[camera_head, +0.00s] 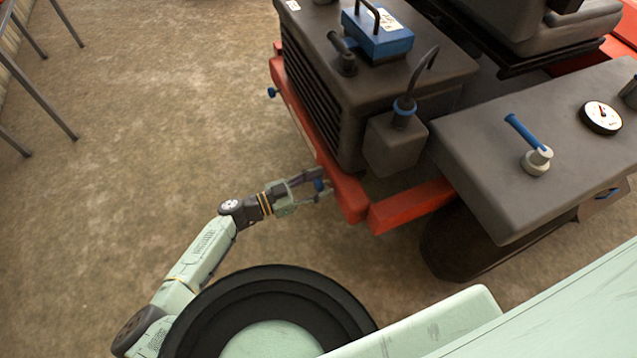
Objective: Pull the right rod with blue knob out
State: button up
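The right rod's blue knob (319,185) sits at the front face of the red bumper (347,196), near its right end. My gripper (317,184) is at this knob, with one finger above it and one below it. The fingers stand apart, and I cannot make out firm contact with the knob. The rod behind the knob is too small and too covered by the fingers to see clearly. A second blue knob (272,92) sticks out from the bumper farther to the left, clear of my gripper.
A dark grey tractor body (375,80) with a blue box (378,36) stands behind the bumper. On the right are a grey fender (480,150), a blue-handled lever (525,132) and a round gauge (601,117). The brown floor (150,130) left of the bumper is clear.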

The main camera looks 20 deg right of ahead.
grip_shut()
dwell(0.3)
dwell(0.3)
